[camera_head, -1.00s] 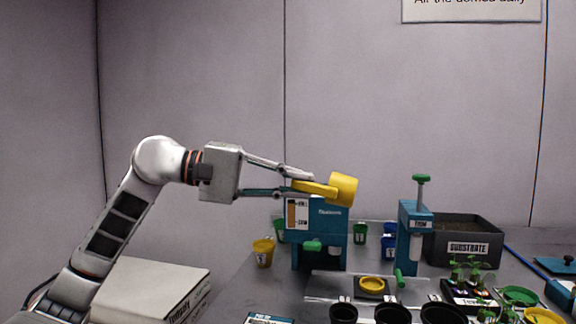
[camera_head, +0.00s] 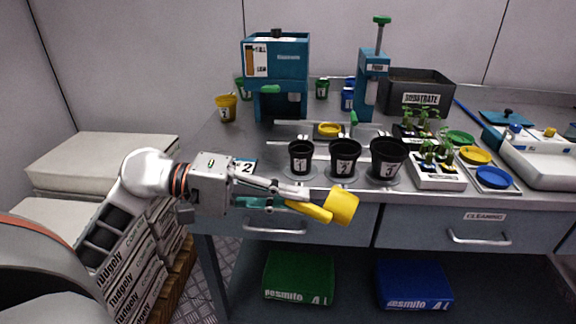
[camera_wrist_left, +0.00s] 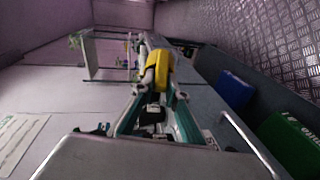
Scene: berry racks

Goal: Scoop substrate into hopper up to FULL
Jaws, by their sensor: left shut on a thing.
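My left gripper (camera_head: 290,198) is shut on the handle of a yellow scoop (camera_head: 342,206). It holds the scoop in front of the bench's front edge, nearer than the black pots. The scoop also shows in the left wrist view (camera_wrist_left: 158,68), between the fingers. I cannot see what is in its cup. The blue-green hopper (camera_head: 274,58) stands at the back left of the bench, with a level strip on its left front; the fill level is too small to read. The dark grey substrate box (camera_head: 448,86) stands at the back right. My right gripper is not in view.
Black pots 1 (camera_head: 301,160), 2 (camera_head: 344,160) and 3 (camera_head: 388,160) stand along the front. A blue-green press (camera_head: 372,88) stands between hopper and box. Seedling trays (camera_head: 437,172), coloured lids and a white scale (camera_head: 545,160) fill the right. Drawers (camera_head: 470,228) face the front.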

